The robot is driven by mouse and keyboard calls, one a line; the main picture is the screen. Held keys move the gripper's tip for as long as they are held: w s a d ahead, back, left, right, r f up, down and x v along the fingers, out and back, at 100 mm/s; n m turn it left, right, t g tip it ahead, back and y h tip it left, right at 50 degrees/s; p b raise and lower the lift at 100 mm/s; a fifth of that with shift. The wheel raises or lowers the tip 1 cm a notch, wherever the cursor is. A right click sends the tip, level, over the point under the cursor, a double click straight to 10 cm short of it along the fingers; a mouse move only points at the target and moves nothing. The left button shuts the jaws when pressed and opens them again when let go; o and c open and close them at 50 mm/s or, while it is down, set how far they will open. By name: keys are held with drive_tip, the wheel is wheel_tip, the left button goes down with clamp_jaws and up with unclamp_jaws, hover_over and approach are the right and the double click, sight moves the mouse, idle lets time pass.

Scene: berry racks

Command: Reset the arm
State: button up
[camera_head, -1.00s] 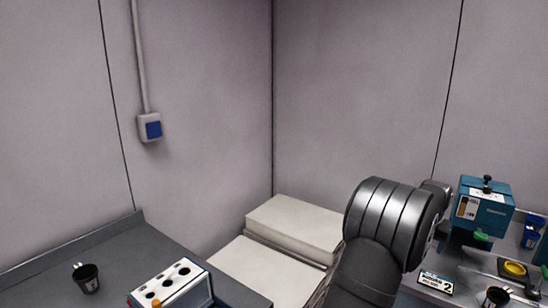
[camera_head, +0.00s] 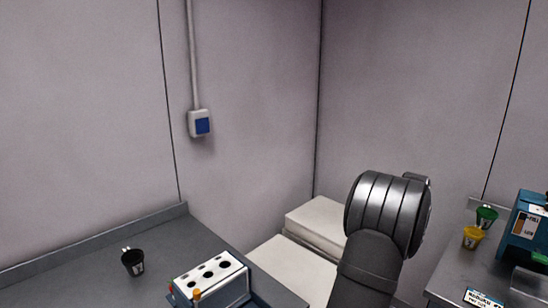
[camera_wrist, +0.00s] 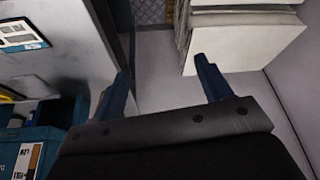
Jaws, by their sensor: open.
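My gripper (camera_wrist: 162,68) shows in the wrist view with its two blue fingers wide apart and nothing between them. It points down over bare pale floor, between a grey counter on the left and a white stack on the right. In the head view my dark arm rises from the lower edge right of centre, and its rounded joint hides the gripper.
A black cup (camera_head: 132,262) and a white rack with holes (camera_head: 212,281) stand on the left counter. White stacked blocks (camera_head: 318,225) sit in the corner. Green (camera_head: 487,215) and yellow (camera_head: 473,237) cups and a blue machine (camera_head: 527,228) are on the right counter.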

drive_tip(key=w+a+n, duration=0.2)
drive_tip(key=w+a, duration=0.4)
drive_tip(key=a, duration=0.5)
drive_tip(key=shift+w+a+y, duration=0.25)
drive_tip(key=shift+a+y, duration=0.15)
